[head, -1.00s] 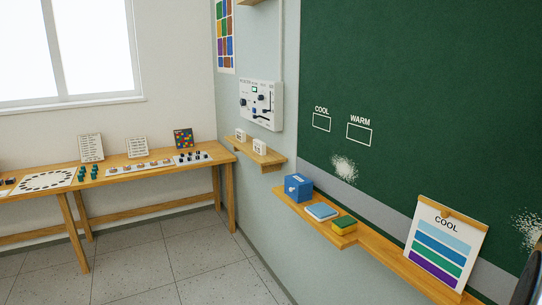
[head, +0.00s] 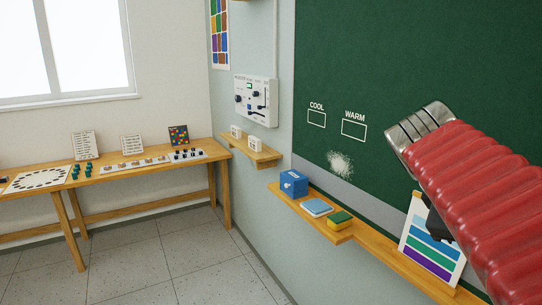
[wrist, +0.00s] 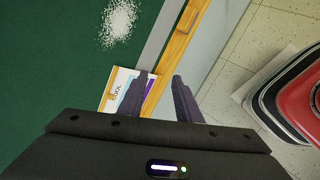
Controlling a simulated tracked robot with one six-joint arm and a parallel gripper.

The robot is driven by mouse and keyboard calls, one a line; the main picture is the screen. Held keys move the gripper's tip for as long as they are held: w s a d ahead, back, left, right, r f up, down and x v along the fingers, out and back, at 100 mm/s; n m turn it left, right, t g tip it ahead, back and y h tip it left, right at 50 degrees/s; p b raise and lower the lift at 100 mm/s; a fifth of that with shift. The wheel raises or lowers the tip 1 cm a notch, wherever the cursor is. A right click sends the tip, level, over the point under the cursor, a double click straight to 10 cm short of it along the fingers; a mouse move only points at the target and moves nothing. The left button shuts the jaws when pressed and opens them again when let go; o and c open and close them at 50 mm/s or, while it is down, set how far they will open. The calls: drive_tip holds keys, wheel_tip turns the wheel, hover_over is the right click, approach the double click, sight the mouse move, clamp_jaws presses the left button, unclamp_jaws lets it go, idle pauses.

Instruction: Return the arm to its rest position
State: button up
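My arm, in a red ribbed sleeve, fills the right side of the head view, in front of the green chalkboard (head: 400,60). In the wrist view my gripper (wrist: 159,80) has its two dark fingers apart, with nothing held between them. The wooden ledge (wrist: 176,42) and the COOL card (wrist: 118,88) lie beyond the fingers. In the head view a dark part of my arm overlaps the COOL card (head: 421,261), and the fingers cannot be made out there.
A control panel (head: 256,100) hangs above a small shelf (head: 257,153). A long table (head: 110,172) stands at left. The tiled floor (head: 150,262) between is clear.

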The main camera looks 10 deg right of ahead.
drive_tip(key=a+f+m+t+y, duration=0.1)
drive_tip(key=a+f+m+y, duration=0.1)
drive_tip(key=a+f, duration=0.4)
drive_tip(key=w+a+f+m+t+y, duration=0.1)
drive_tip(key=a+f, duration=0.5)
drive_tip(key=a, duration=0.7)
drive_tip(key=a+f+m+t+y, duration=0.3)
drive_tip(key=a+f+y, duration=0.2)
drive_tip(key=a, duration=0.5)
drive_tip(key=shift+w+f+y, duration=0.2)
drive_tip(key=shift+f+y, duration=0.1)
drive_tip(key=shift+f, duration=0.45)
